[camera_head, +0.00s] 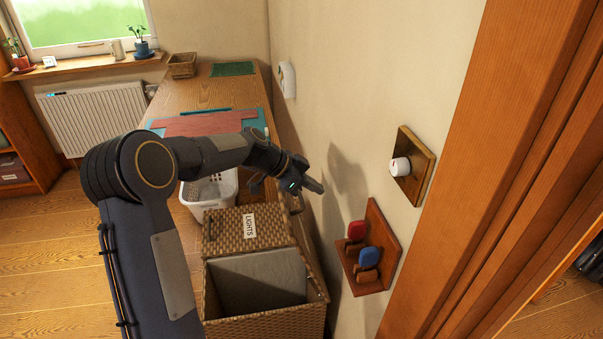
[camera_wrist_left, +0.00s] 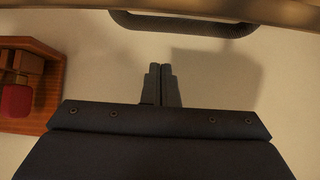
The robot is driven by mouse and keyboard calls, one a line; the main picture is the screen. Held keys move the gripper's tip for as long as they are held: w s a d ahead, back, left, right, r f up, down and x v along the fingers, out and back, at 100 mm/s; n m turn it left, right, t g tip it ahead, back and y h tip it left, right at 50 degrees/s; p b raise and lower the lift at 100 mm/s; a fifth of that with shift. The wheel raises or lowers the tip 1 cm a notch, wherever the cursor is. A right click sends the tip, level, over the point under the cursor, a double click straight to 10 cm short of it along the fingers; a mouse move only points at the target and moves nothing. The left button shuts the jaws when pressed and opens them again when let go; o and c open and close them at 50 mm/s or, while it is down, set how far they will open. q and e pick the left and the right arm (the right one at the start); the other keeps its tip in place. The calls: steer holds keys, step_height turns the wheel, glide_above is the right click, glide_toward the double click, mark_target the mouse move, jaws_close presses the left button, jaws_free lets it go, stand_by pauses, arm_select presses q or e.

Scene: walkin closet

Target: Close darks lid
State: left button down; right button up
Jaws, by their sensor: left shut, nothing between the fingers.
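The wicker hamper (camera_head: 265,325) stands against the wall at the lower middle of the head view. Its front compartment is open, with a grey lining inside. The rear lid (camera_head: 232,224), labelled LIGHTS, is down. The darks lid (camera_head: 311,252) appears raised on the wall side, seen nearly edge-on. In the left wrist view a dark curved handle (camera_wrist_left: 185,27) sits under a brownish edge across the top. My left gripper (camera_head: 314,186) is shut and empty, near the wall above the hamper. Its fingertips (camera_wrist_left: 160,68) are below and apart from the handle in the wrist picture. My right gripper is out of view.
A wall rack with red (camera_head: 357,230) and blue (camera_head: 368,258) items is right of the hamper. A dial on a wooden plate (camera_head: 418,182) is above it. A white basket (camera_head: 212,188) and a long wooden counter (camera_head: 200,92) lie beyond. Floor is clear at left.

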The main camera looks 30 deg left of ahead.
mark_target(300, 198)
arm_select(q)
steer(key=shift+s+a+f, duration=0.35)
steer(key=shift+s+a, duration=0.15)
steer(key=shift+a, duration=0.25)
steer(key=shift+s+a+f, duration=0.35)
steer(key=shift+s+a, duration=0.15)
steer(key=shift+a, duration=0.2)
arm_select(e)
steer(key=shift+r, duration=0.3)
